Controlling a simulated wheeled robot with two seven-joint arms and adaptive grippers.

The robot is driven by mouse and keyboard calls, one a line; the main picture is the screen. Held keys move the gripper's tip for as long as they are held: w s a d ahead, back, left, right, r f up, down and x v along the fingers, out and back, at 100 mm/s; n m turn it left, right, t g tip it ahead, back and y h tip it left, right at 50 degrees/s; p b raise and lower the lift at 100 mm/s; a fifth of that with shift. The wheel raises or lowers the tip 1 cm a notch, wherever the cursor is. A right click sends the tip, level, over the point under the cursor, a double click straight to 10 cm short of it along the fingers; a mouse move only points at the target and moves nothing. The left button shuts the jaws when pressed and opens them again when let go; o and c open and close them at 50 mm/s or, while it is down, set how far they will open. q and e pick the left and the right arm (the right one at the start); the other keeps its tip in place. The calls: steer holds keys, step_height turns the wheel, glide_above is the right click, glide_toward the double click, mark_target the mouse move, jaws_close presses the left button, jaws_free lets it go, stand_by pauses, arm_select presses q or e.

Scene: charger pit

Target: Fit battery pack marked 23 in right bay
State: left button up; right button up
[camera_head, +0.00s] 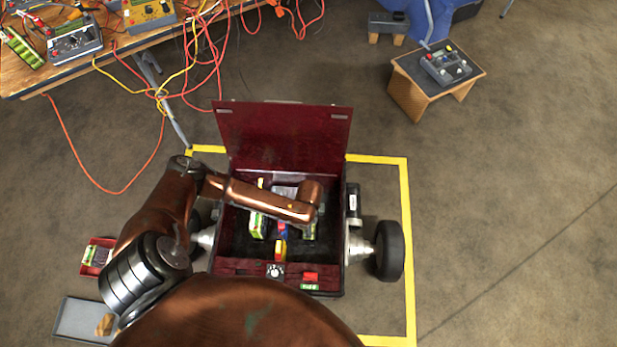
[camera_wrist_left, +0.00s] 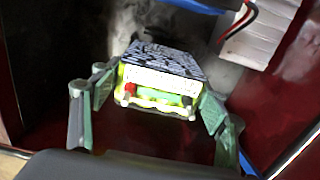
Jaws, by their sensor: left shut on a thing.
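My left gripper (camera_wrist_left: 155,97) has its green-padded fingers on both sides of a battery pack (camera_wrist_left: 162,62). It is shut on it. The pack has a dark and white printed top, a yellow-green body, and a red and a dark terminal at its near end. No number can be read. In the head view, my left arm reaches over an open dark red box (camera_head: 228,247), and its wrist hides most of the gripper. A green edge of the held pack (camera_head: 309,232) shows in the box's right part. My right gripper is not in view.
Another green and white pack (camera_head: 258,226) stands in the box's left part. A blue and yellow part (camera_head: 281,248) lies between. The raised lid (camera_head: 283,135) is behind. Wheels (camera_head: 390,250) flank the box. A red tray (camera_head: 97,257) and grey tray (camera_head: 82,318) lie left.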

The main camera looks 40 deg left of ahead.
arm_select(q)
steer(key=shift+w+f+b, duration=0.1)
steer(key=shift+f+b, duration=0.7)
steer(key=shift+f, duration=1.45)
stand_by(0.8)
steer(key=o, duration=1.8)
steer(key=shift+c, duration=0.2)
steer(key=o, duration=0.4)
steer(key=shift+s+f, duration=0.15)
steer(key=shift+s, duration=0.05)
steer(key=r, duration=1.2)
steer(key=shift+w+a+r, duration=0.1)
steer(key=shift+w+a, duration=0.05)
steer(key=shift+w, duration=0.2)
